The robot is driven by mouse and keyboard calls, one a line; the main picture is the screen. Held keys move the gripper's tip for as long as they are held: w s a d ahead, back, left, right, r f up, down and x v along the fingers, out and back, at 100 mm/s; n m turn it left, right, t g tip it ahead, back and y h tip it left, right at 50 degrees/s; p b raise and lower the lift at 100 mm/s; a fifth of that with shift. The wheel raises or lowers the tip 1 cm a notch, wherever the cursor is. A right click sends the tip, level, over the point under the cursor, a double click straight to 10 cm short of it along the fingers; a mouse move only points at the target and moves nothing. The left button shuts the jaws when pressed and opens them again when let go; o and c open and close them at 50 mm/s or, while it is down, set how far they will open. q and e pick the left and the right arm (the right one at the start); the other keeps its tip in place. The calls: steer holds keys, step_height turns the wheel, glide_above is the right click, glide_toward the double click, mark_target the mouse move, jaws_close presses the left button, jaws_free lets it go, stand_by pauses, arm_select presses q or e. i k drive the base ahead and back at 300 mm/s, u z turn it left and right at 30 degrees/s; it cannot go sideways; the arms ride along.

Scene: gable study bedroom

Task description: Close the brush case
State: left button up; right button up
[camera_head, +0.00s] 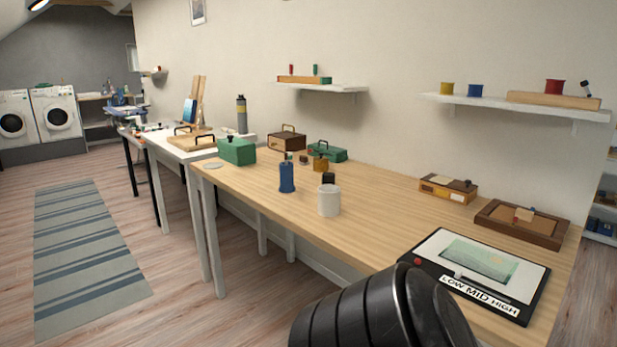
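I cannot tell for sure which item is the brush case. On the wooden table, a low yellow-brown box with a dark top (448,187) lies near the wall at the right, and its top looks shut or nearly so. A brown case with a handle (287,141) and a flat green case with a handle (328,152) stand at the far end, both looking shut. A green box with a dark knob (237,152) stands at the far left corner. Neither gripper shows; only a black rounded part of mine fills the bottom centre.
A shallow brown tray (550,234) and a panel marked LOW MID HIGH (427,257) lie at the table's right end. A white cup (328,202) and blue bottle (287,178) stand mid-table. Shelves (475,101) hang above. The floor left of the table is clear, with a striped rug (85,255).

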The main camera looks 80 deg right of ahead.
mark_target(287, 186)
steer(key=z, duration=0.75)
steer(key=i, duration=1.95)
steer(key=z, duration=1.6)
